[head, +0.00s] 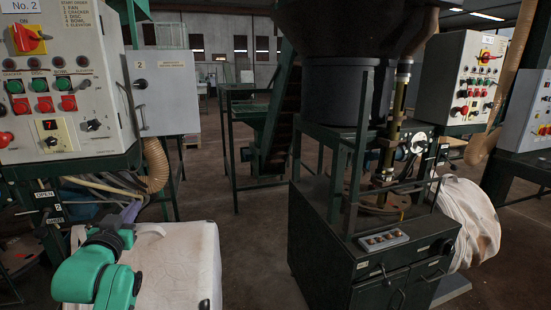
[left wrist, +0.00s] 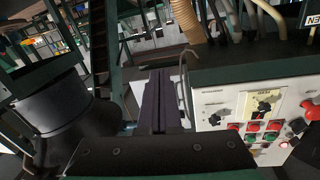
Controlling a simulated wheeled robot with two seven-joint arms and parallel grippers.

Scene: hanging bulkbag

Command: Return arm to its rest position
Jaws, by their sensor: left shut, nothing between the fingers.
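My left arm, green with dark joints, comes in at the lower left of the head view. I cannot tell whether the arm touches the bag. My right gripper is in neither view.
A control panel (head: 60,75) with coloured buttons stands at the left, with a grey box (head: 165,95) beside it. A dark machine cabinet (head: 350,255) stands right of centre. Another white bag (head: 470,222) is behind it. Open floor (head: 250,240) lies between bag and cabinet.

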